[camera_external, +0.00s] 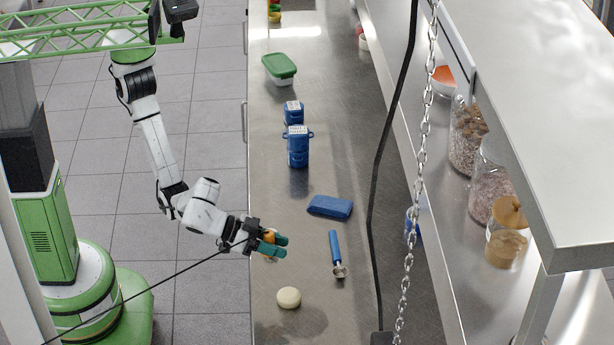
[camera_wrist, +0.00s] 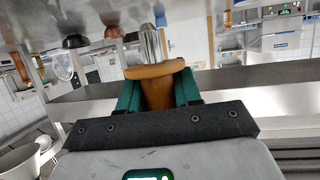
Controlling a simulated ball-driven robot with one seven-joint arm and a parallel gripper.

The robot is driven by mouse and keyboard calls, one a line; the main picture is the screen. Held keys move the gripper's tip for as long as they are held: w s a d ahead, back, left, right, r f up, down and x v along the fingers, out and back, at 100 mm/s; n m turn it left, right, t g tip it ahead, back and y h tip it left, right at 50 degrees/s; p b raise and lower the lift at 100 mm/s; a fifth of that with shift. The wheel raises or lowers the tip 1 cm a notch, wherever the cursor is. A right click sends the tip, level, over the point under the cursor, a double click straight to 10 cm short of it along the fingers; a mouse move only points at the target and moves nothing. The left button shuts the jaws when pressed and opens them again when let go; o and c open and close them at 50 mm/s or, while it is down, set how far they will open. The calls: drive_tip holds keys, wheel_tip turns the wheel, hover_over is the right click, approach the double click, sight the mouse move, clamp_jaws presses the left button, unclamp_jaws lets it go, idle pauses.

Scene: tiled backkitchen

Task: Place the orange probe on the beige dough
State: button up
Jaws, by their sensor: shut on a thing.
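The beige dough (camera_external: 289,298) is a small round lump on the steel counter, near the front end. My gripper (camera_external: 279,246) is above the counter, up and a little left of the dough in the external view, and apart from it. Its teal fingers are shut on the orange probe (camera_external: 268,237). In the wrist view, the orange probe (camera_wrist: 155,72) sits between both fingers (camera_wrist: 158,92), with a flared collar and a metal tip (camera_wrist: 151,42) pointing away from the gripper. The dough is not visible in the wrist view.
A blue-handled tool (camera_external: 335,248) and a folded blue cloth (camera_external: 330,207) lie right of my gripper. Blue containers (camera_external: 298,148) and a green-lidded box (camera_external: 279,68) stand farther back. A black cable (camera_external: 381,160) and a chain (camera_external: 417,180) hang at right.

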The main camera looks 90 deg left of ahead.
drive_tip(key=w+d+f, duration=0.1)
drive_tip(key=f, duration=0.1)
drive_tip(key=w+d+f, duration=0.1)
drive_tip(key=w+f, duration=0.1)
drive_tip(key=w+d+f, duration=0.1)
drive_tip(key=f, duration=0.1)
drive_tip(key=shift+w+f, duration=0.1)
drive_tip(key=shift+w, duration=0.15)
drive_tip(key=shift+f+p, duration=0.65)
drive_tip(key=shift+f, duration=0.85)
drive_tip(key=shift+f, duration=0.2)
drive_tip(key=o, duration=1.1)
drive_tip(key=shift+c, duration=0.2)
drive_tip(key=shift+r, duration=0.1)
drive_tip(key=shift+r, duration=0.1)
drive_tip(key=b+v, duration=0.1)
drive_tip(key=v, duration=1.1)
drive_tip(key=shift+b, duration=0.4)
